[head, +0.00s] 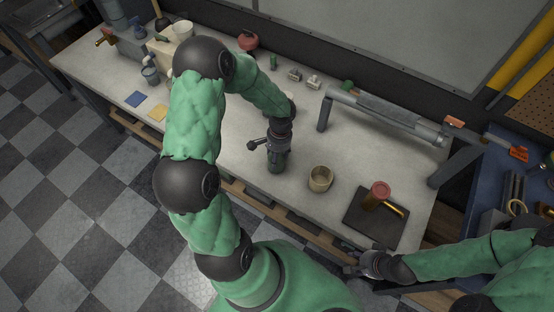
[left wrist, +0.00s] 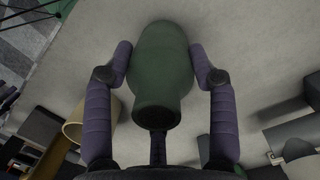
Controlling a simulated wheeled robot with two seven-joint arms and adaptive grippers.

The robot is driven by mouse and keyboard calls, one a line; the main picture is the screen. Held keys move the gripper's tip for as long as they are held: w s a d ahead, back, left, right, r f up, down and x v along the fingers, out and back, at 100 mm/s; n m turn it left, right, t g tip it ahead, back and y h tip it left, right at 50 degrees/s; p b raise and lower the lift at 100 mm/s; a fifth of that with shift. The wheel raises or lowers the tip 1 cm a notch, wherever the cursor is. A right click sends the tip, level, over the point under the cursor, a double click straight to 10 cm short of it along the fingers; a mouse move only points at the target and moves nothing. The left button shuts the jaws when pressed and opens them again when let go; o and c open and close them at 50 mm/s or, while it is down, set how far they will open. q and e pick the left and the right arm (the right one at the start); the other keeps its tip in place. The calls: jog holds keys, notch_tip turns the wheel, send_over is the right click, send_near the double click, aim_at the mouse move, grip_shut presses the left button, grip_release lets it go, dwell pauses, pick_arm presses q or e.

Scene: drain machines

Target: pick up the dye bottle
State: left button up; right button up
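A dark green bottle (head: 277,161), which I take for the dye bottle, stands upright on the grey workbench near its front edge. My left gripper (head: 276,148) is at the bottle from above. In the left wrist view the bottle (left wrist: 162,65) lies between the two purple-grey fingers of my left gripper (left wrist: 160,48). The fingertips appear to touch it on both sides, and its dark neck points toward the camera. My right gripper (head: 362,267) is low at the bench's front right, away from the bottle. I cannot make out its finger gap.
A tan cup (head: 320,178) stands just right of the bottle. A long metal tube device (head: 390,112) lies behind. Blue and yellow squares lie at the left.

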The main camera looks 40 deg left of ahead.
pick_arm(q)
jog(key=shift+s+r, duration=0.1)
dwell(0.4)
jog(key=shift+d+r+p, duration=0.1)
jog(key=shift+r+p, duration=0.6)
jog(key=shift+r, duration=0.95)
jog(key=shift+s+d+r+p, duration=0.5)
jog(key=shift+s+d+r, duration=0.5)
jog(key=shift+d+r, duration=0.8)
jog(key=shift+s+d+r+p, duration=0.5)
jog(key=shift+s+d+r, duration=0.7)
jog(key=shift+d, duration=1.05)
jog(key=shift+s+d+r+p, duration=0.5)
jog(key=shift+s+d+r, duration=0.35)
jog(key=shift+d+r, duration=1.05)
jog(key=shift+d+f, duration=0.15)
jog(key=shift+d, duration=0.05)
